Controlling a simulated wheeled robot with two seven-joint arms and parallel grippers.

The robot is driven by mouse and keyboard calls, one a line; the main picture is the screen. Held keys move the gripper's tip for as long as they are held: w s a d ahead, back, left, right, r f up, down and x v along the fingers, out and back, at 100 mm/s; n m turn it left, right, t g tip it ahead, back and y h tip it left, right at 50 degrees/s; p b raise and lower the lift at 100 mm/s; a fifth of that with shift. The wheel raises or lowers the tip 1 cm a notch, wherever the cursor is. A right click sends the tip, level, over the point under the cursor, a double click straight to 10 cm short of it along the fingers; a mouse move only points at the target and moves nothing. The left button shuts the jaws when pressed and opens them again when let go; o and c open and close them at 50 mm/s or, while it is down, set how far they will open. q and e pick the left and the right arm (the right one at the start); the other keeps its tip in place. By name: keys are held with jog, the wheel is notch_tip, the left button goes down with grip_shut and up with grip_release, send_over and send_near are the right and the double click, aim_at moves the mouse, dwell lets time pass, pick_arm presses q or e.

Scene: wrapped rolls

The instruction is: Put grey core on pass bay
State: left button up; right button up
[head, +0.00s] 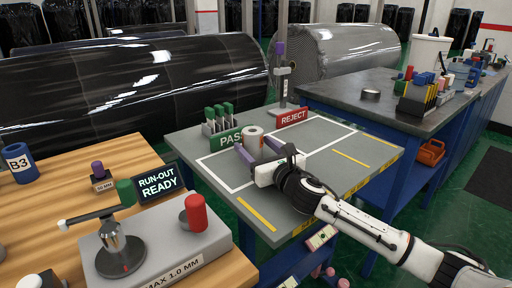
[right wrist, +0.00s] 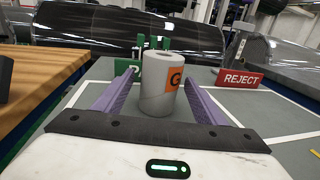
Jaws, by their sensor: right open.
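The grey core (head: 253,134) is a short upright cylinder with an orange label marked G. It stands on the grey inspection table in front of the green PASS sign (head: 228,138), inside the white-lined pass bay (head: 222,169). In the right wrist view the core (right wrist: 156,88) stands between the two purple fingers and partly hides the PASS sign. My right gripper (head: 254,148) is open, with a finger on each side of the core; a gap shows on both sides in the wrist view. My left gripper is not in view.
A red REJECT sign (head: 291,118) stands to the right of the core. A rack of green-handled tools (head: 219,120) and a post (head: 283,78) stand behind. A wooden bench (head: 82,172) with a gauge stand (head: 120,250) is at left. The table's right part is clear.

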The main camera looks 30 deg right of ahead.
jog(key=s, duration=0.4)
jog(key=s+a, duration=0.1)
jog(key=s, duration=0.7)
jog(key=shift+a, duration=0.25)
